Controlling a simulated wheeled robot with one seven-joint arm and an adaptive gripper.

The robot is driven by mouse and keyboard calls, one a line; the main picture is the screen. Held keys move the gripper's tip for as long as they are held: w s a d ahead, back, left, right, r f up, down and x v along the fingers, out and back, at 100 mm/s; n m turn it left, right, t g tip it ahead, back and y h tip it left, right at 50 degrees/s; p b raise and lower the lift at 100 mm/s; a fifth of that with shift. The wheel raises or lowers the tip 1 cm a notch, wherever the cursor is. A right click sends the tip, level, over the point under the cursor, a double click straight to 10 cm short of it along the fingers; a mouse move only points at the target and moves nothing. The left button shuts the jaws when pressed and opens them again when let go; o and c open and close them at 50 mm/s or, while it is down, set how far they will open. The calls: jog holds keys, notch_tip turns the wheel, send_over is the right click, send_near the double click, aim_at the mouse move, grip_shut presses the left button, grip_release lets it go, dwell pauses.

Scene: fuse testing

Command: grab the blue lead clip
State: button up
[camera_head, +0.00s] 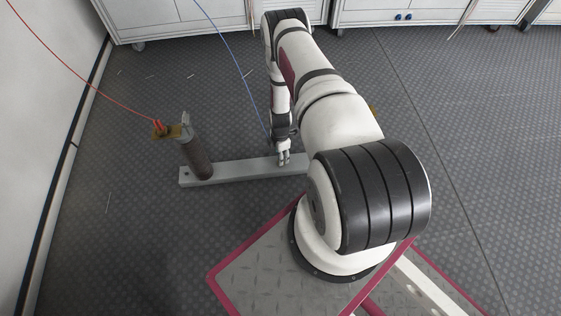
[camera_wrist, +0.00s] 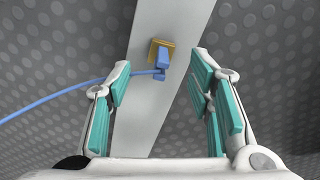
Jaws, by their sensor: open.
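The blue lead clip (camera_wrist: 162,60) shows in the wrist view, on a small brass-coloured block (camera_wrist: 153,47) on the grey bar (camera_wrist: 142,125). A blue lead (camera_wrist: 60,93) runs from it to the left. My gripper (camera_wrist: 160,68) is open, its teal-padded fingers on either side of the clip with nothing between the pads touching them. In the head view my gripper (camera_head: 284,157) is low over the bar (camera_head: 240,170), and the clip is hidden there by my arm. The blue lead (camera_head: 232,60) hangs down toward it.
A dark cylinder (camera_head: 196,158) stands at the bar's left end, with a red clip (camera_head: 160,127) on a brass piece at its top. The red lead (camera_head: 60,68) runs up left. White cabinets (camera_head: 390,12) line the back. The floor at right is clear.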

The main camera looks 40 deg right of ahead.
notch_tip(320, 180, down, 4)
jog(key=shift+f+b, duration=0.15)
jog(key=shift+b, duration=0.9)
grip_shut()
